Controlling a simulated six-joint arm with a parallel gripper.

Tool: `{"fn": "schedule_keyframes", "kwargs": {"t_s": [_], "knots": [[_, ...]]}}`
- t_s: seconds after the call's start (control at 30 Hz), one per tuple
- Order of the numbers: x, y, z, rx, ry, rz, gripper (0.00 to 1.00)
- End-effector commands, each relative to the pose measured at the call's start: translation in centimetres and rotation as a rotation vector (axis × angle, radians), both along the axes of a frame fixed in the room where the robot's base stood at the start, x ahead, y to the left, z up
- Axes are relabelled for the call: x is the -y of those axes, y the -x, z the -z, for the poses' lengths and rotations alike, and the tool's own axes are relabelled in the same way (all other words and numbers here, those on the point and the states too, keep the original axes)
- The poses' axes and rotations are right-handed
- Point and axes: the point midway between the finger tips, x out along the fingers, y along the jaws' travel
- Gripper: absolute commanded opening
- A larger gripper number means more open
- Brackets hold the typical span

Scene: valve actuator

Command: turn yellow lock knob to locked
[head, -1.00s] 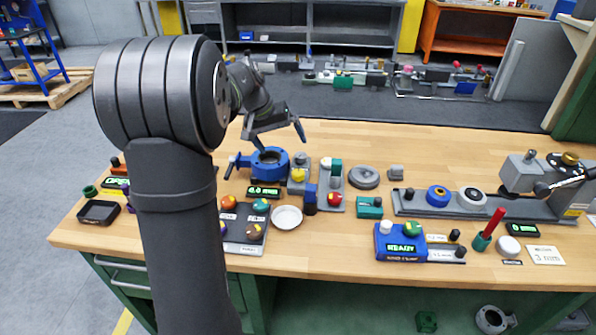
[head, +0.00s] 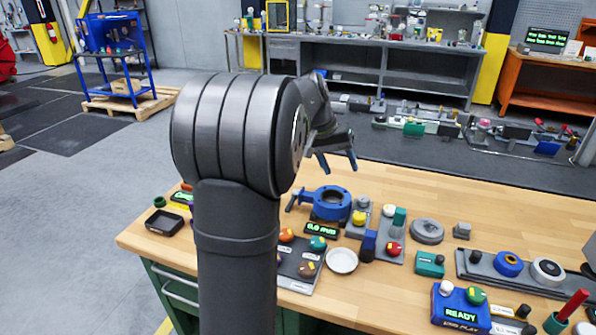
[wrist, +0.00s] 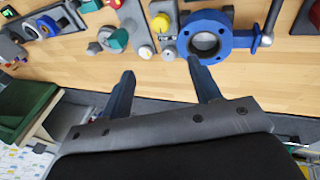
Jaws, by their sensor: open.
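The yellow knob (head: 359,217) sits on a small grey block just right of the blue valve body (head: 330,204). In the wrist view the yellow knob (wrist: 160,22) is near the top edge, left of the blue valve ring (wrist: 205,42). My gripper (head: 337,165) is open and empty, above and behind the valve in the head view. In the wrist view its fingers (wrist: 160,68) point towards the block and valve, apart from both. The knob's locked or unlocked setting is too small to read.
A plate with a red knob (head: 393,249) and a teal block stands right of the yellow knob. A green-lit display (head: 321,229) and a white dish (head: 342,261) lie in front. The valve's handle (wrist: 272,22) sticks out beside it. Bare wood lies behind these fixtures.

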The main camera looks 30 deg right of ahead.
Motion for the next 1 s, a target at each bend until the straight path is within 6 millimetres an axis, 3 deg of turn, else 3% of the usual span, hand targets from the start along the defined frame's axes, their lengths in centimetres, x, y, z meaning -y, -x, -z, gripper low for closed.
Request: {"fn": "schedule_keyframes", "kwargs": {"t_s": [0.17,0.4,0.6,0.83,1.0], "knots": [[0.7,1.4,0.5,0.021,-0.059,-0.05,0.57],[2.8,5.8,1.8,0.166,-0.206,-0.266,0.57],[4.3,8.5,1.6,0.302,-0.212,-0.414,0.57],[5.0,9.3,1.7,0.355,-0.195,-0.476,0.57],[5.2,8.5,3.7,0.354,-0.198,-0.478,0.57]]}}
